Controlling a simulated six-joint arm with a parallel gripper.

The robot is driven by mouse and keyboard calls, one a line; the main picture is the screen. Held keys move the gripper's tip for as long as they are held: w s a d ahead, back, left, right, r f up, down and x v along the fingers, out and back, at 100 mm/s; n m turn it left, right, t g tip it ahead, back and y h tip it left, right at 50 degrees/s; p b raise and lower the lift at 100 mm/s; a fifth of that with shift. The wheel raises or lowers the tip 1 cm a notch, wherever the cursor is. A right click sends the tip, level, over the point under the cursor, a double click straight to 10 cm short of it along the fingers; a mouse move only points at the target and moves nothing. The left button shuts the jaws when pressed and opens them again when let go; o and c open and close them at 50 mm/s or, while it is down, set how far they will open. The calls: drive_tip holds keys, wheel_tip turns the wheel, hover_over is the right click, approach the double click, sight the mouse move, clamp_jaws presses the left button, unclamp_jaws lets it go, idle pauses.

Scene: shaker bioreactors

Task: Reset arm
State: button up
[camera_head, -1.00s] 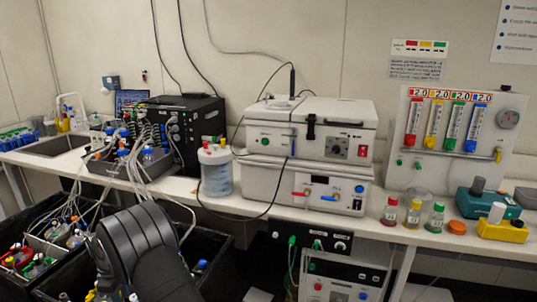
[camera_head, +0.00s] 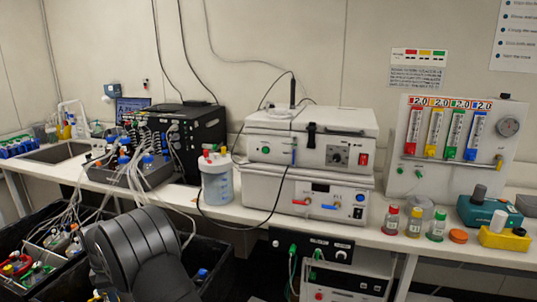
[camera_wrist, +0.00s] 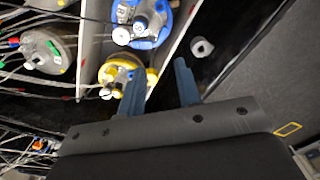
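My gripper (camera_wrist: 160,85) shows in the wrist view with two blue fingers apart and nothing between them. It hangs over or beside dark bins holding bioreactor vessels. A blue-topped vessel (camera_wrist: 148,22) and a yellow-topped vessel (camera_wrist: 122,72) lie ahead and left of the fingers, and a metal-lidded vessel with a green port (camera_wrist: 45,50) is farther left. In the head view my dark arm is at the lower left and the fingers are out of sight.
Tubes and cables run from the bins to a black control unit (camera_head: 205,130). The bench holds stacked white shakers (camera_head: 310,165), a white-lidded jar (camera_head: 216,180), several capped bottles (camera_head: 414,222) and a flowmeter panel (camera_head: 420,165). A white cap-like piece (camera_wrist: 202,47) lies right of the fingers.

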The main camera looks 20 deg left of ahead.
drive_tip(key=shift+f+n, duration=0.4)
drive_tip(key=shift+f, duration=0.2)
drive_tip(key=o, duration=1.4)
drive_tip(key=shift+o, duration=0.6)
drive_tip(key=w+d+r+m+y, duration=0.1)
drive_tip(key=w+d+r+m, duration=0.2)
drive_tip(key=r, duration=0.5)
drive_tip(key=w+d+r+m+g+y, duration=0.1)
drive_tip(key=w+d+r+m+y, duration=0.1)
drive_tip(key=r+m, duration=0.4)
wheel_tip(320, 180, up, 2)
drive_tip(key=shift+w+d+r+g+y, duration=0.15)
drive_tip(key=shift+w+d+g+y, duration=0.15)
drive_tip(key=shift+w+d, duration=0.7)
drive_tip(key=x, duration=0.9)
drive_tip(key=shift+a+f, duration=0.25)
drive_tip(key=shift+a, duration=0.05)
drive_tip(key=v, duration=1)
drive_tip(key=shift+w, duration=0.1)
